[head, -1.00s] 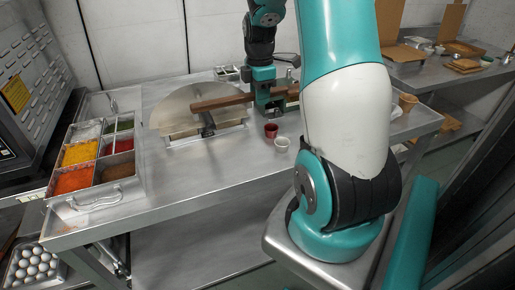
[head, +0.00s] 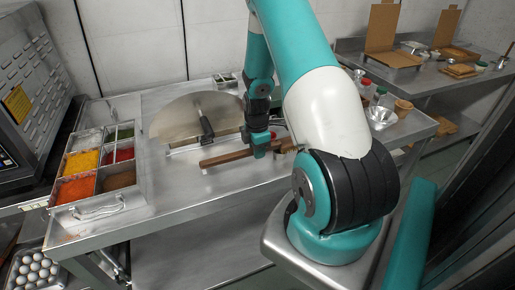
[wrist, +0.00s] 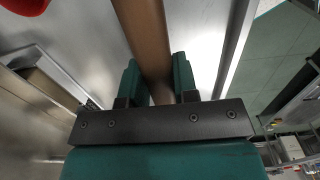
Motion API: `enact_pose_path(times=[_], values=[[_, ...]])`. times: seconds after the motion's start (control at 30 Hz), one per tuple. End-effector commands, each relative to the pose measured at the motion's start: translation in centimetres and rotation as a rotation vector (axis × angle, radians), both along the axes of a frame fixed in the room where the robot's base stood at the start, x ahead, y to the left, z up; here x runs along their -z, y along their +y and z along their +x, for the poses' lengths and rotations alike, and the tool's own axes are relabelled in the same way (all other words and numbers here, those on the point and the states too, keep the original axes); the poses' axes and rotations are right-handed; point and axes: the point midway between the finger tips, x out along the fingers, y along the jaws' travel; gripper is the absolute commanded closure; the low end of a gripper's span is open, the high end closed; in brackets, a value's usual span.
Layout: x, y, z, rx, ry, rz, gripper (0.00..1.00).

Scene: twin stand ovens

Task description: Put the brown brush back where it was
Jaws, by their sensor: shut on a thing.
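The brown brush (head: 228,158) is a long wooden bar lying roughly level above the front part of the steel table. My gripper (head: 262,149) is shut on it near its right part. The right end, by my arm, is partly hidden. In the wrist view, the brush handle (wrist: 146,35) runs between the two fingers of my gripper (wrist: 160,80) and away past them. I cannot tell whether the brush touches the table.
A tray of coloured toppings (head: 98,205) stands at the left. A red cup (wrist: 25,4) shows in the wrist view. The front table is clear.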

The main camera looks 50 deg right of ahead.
Motion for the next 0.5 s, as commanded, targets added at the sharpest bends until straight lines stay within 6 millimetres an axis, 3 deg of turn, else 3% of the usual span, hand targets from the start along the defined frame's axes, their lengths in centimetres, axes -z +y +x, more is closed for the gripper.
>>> enact_pose_path(times=[0.27, 0.3, 0.4, 0.5], values=[[0.38, -0.02, 0.00, 0.000, 0.000, 0.000, 0.91], [0.42, 0.00, 0.00, 0.000, 0.000, 0.000, 0.70], [0.31, 0.00, 0.00, 0.000, 0.000, 0.000, 0.47], [0.30, -0.01, -0.01, 0.000, 0.000, 0.000, 0.47]])
